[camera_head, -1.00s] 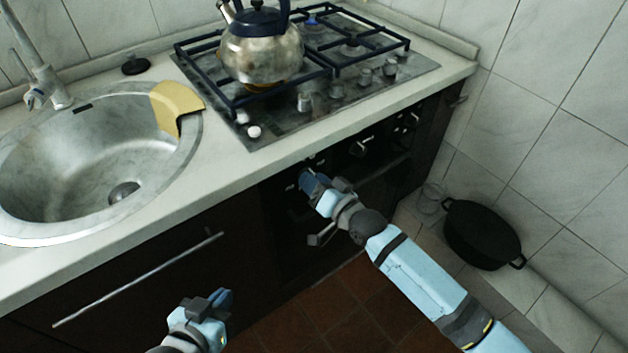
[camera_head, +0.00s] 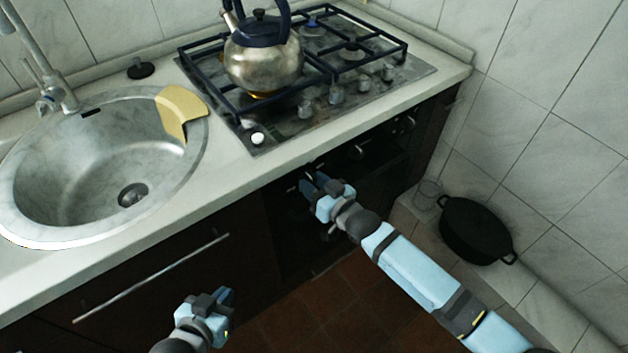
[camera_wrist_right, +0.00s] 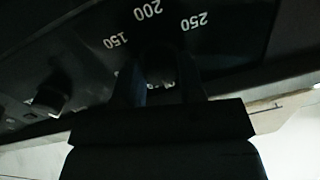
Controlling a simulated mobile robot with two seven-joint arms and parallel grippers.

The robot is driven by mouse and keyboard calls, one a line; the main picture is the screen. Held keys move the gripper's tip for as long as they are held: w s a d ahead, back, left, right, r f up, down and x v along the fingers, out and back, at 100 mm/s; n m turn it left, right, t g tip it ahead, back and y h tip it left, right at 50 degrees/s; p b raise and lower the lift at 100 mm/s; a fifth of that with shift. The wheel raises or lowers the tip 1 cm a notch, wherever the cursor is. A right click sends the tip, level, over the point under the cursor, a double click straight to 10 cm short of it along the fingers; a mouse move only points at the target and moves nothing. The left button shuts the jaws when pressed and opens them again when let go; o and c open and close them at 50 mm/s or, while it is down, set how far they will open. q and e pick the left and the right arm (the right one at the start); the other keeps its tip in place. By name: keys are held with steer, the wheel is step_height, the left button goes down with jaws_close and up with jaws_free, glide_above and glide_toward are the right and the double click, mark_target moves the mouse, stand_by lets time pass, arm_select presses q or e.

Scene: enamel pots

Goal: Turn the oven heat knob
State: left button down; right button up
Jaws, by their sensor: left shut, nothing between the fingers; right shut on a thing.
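The dark oven front panel, below the counter edge, carries the heat knob (camera_wrist_right: 160,68). In the right wrist view the printed numbers 150, 200 and 250 stand around this knob. My right gripper (camera_head: 312,182) is at the panel's left part, its fingers closed on the knob's two sides. These fingers also show in the right wrist view (camera_wrist_right: 158,82), where they and the dark gripper body hide much of the knob. My left gripper (camera_head: 224,296) is shut and empty, low in front of the cabinet, well away from the oven panel.
A second panel knob (camera_wrist_right: 48,95) is beside the gripper in the wrist view. A kettle (camera_head: 262,60) stands on the gas hob (camera_head: 280,135). The sink (camera_head: 70,160) is at left.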

stand_by(0.4)
steer(key=o, duration=0.9)
arm_select(q)
steer(key=shift+s+a+r+p, duration=0.1)
steer(key=shift+r+p, duration=0.1)
steer(key=shift+p, duration=0.75)
arm_select(e)
steer(key=v, duration=1.4)
